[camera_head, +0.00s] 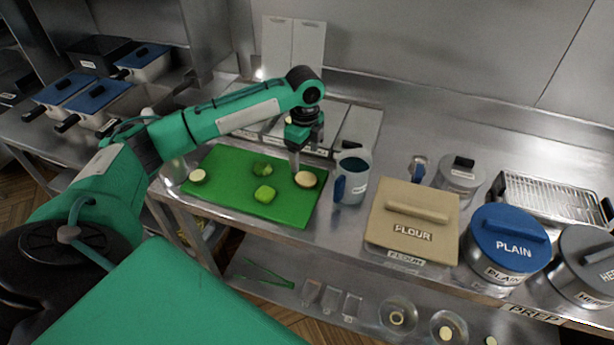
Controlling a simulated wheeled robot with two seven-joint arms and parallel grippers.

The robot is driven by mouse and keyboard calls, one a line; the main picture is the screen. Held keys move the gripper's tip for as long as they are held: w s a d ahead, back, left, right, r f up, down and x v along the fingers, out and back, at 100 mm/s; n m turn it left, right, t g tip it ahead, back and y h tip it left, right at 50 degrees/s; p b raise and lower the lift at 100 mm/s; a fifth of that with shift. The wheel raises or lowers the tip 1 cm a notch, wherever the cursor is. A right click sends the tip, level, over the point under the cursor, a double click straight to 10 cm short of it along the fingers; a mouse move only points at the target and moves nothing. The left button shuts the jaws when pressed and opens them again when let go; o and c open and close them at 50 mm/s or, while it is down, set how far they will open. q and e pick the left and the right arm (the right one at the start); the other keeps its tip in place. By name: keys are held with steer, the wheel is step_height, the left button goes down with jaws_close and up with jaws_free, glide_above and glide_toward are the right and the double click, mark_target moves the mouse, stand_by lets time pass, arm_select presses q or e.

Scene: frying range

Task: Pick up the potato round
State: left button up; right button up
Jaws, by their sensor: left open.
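A pale potato round (306,179) lies on the right side of the green cutting board (226,198). My left gripper (296,166) points down over the board, its fingers just left of and close to the round; I cannot tell if they touch it. It is open with nothing visible in it. Another pale round (197,176) lies at the board's left end. Two green pieces, one in front (265,194) and one behind (262,168), lie in the middle of the board. My right gripper is not in view.
A jug with a blue handle (351,178) stands just right of the board. Further right are a flour bin (412,222), a blue-lidded PLAIN pot (508,240) and a wire rack (548,196). Metal containers (357,130) stand behind the board.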

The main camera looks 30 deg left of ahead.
mark_target(306, 178)
arm_select(q)
step_height(306, 178, down, 3)
steer(key=shift+w+f+p, duration=0.15)
steer(key=shift+f+p, duration=0.05)
steer(key=shift+p, duration=0.15)
step_height(306, 178, down, 4)
steer(key=shift+r+p, duration=0.15)
steer(key=shift+p, duration=0.6)
steer(key=shift+f, duration=0.5)
steer(key=c, duration=0.7)
steer(key=shift+c, duration=0.7)
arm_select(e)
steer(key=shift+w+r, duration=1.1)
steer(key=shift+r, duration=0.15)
